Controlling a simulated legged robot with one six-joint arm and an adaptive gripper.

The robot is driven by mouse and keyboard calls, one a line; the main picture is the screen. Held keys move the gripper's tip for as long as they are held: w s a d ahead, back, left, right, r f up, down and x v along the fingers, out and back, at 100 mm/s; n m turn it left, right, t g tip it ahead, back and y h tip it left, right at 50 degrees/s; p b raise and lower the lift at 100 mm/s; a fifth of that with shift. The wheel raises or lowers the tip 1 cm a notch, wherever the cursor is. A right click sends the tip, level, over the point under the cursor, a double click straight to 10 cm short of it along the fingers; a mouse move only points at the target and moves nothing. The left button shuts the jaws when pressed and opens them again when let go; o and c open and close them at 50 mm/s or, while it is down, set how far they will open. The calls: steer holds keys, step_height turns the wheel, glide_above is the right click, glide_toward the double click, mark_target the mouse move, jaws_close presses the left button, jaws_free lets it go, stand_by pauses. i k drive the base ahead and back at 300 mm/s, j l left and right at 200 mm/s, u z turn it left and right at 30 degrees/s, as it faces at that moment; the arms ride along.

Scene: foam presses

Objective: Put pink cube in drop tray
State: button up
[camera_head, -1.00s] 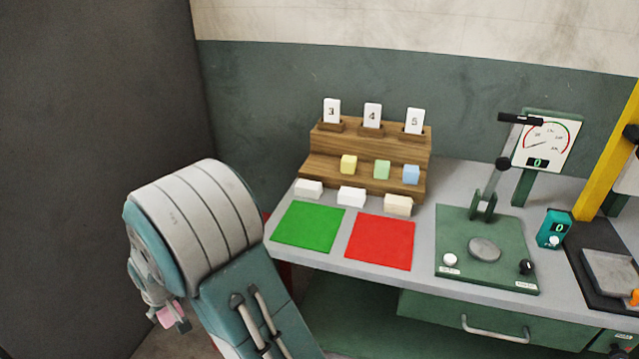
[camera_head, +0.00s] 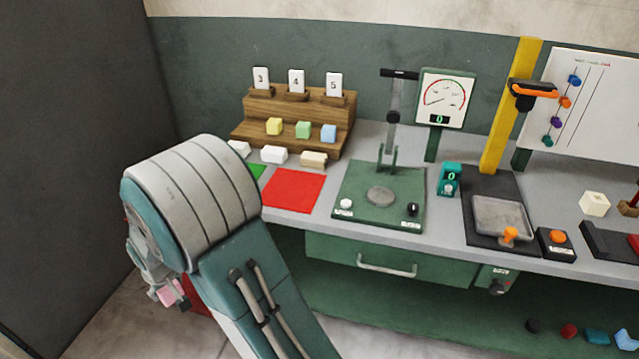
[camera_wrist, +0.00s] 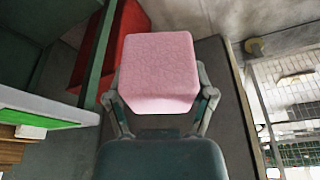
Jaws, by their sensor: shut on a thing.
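The pink cube (camera_wrist: 158,70) fills the upper middle of the wrist view, between the two fingers of my gripper (camera_wrist: 158,105). My gripper is shut on it. In the head view the pink cube (camera_head: 168,293) shows small at the lower left, below the bench top and partly hidden by my gripper (camera_head: 166,284). A grey, shallow tray (camera_head: 500,217) sits on a black base at the foot of a yellow post on the right of the bench. It is far to the right of my gripper; I see no label on it.
The bench carries a wooden stepped rack (camera_head: 290,135) with small cubes, a red mat (camera_head: 293,190), a green press (camera_head: 378,200) with an upright lever, and a teal display (camera_head: 449,179). An orange-black head (camera_head: 532,90) overhangs the tray. A red container (camera_wrist: 122,45) stands behind the cube.

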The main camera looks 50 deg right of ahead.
mark_target(499, 218)
steer(key=k+l+z, duration=0.15)
steer(key=k+z, duration=0.15)
steer(key=z, duration=0.15)
steer(key=k+l+z, duration=0.2)
steer(key=z, duration=0.25)
steer(key=k+l+z, duration=0.25)
steer(key=z, duration=0.15)
